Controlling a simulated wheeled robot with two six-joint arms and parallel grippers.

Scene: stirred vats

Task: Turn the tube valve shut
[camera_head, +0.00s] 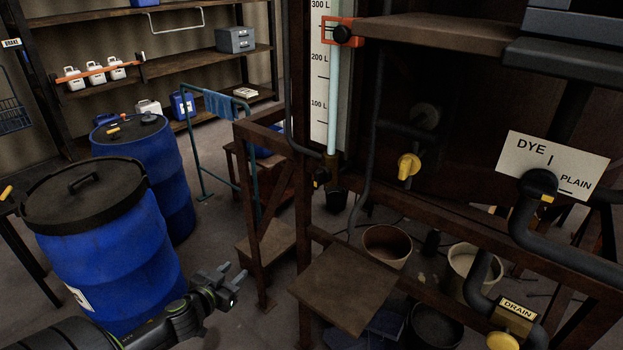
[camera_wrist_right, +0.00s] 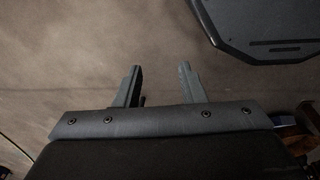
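A pale sight tube (camera_head: 333,105) runs up in front of a white litre scale (camera_head: 319,75) in the head view. At its foot is a brass fitting with a small dark valve handle (camera_head: 320,177), which I take to be the tube valve; its exact setting is too small to tell. My left gripper (camera_head: 234,271) is low in the head view, left of and below that valve and well apart from it. Its fingers are apart and empty. My right gripper (camera_wrist_right: 157,70) shows only in the right wrist view, with two fingers apart and nothing between them.
A rusty frame (camera_head: 305,230) surrounds the tube, with a brown step plate (camera_head: 343,287) below. Blue drums (camera_head: 108,250) stand left. A yellow-handled valve (camera_head: 408,166), a DYE/PLAIN sign (camera_head: 552,163) and a DRAIN valve (camera_head: 503,341) are right. Buckets (camera_head: 387,245) stand on the floor.

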